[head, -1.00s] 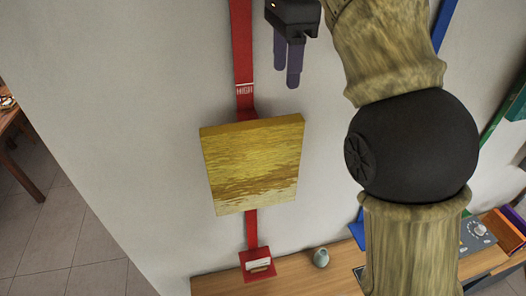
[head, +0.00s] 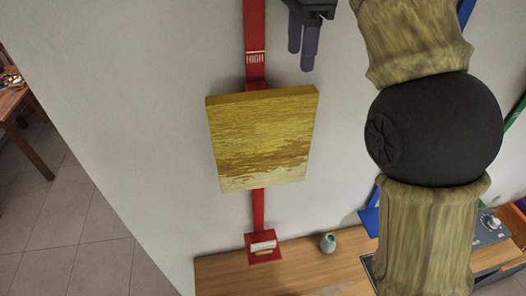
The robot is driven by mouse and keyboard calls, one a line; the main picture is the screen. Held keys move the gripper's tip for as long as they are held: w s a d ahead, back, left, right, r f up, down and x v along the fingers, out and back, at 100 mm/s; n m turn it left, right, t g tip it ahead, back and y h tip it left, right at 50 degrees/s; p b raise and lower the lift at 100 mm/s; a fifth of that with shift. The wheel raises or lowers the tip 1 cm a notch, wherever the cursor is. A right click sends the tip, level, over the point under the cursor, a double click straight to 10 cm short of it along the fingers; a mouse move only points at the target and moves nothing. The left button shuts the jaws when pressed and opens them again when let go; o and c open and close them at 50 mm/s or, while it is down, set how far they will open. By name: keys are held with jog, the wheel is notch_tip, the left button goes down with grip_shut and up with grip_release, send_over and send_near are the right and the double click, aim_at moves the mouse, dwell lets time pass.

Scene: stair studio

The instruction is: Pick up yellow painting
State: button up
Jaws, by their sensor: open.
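The yellow painting (head: 262,138) is a thick, near-square panel with brown and pale streaks toward its bottom. It is at the wall in the head view, in front of a red vertical strip (head: 255,30) marked "HIGH". My gripper (head: 301,52) is at the top of the view, above the painting's upper right corner and apart from it. Its two dark purple fingers point down with a gap between them and hold nothing. The painting's back and what supports it are hidden.
A wooden surface (head: 220,278) runs below, with a red holder (head: 263,246), a small grey-green vase (head: 327,243) and a grey device (head: 482,229). Blue and green strips stand at the right. A brown table (head: 20,125) is at the far left; tiled floor (head: 70,230) is clear.

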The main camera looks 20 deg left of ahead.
aim_at(297, 89)
notch_tip(297, 89, down, 4)
jog(key=b, duration=0.3)
jog(key=shift+f+b, duration=0.55)
jog(key=shift+f, duration=1.6)
jog(key=shift+s+d+f, duration=0.1)
jog(key=shift+f, duration=0.65)
jog(key=shift+s+d+f, duration=0.1)
jog(key=shift+f, duration=0.6)
jog(key=shift+a+f, duration=0.1)
jog(key=shift+f, duration=1.05)
grip_shut()
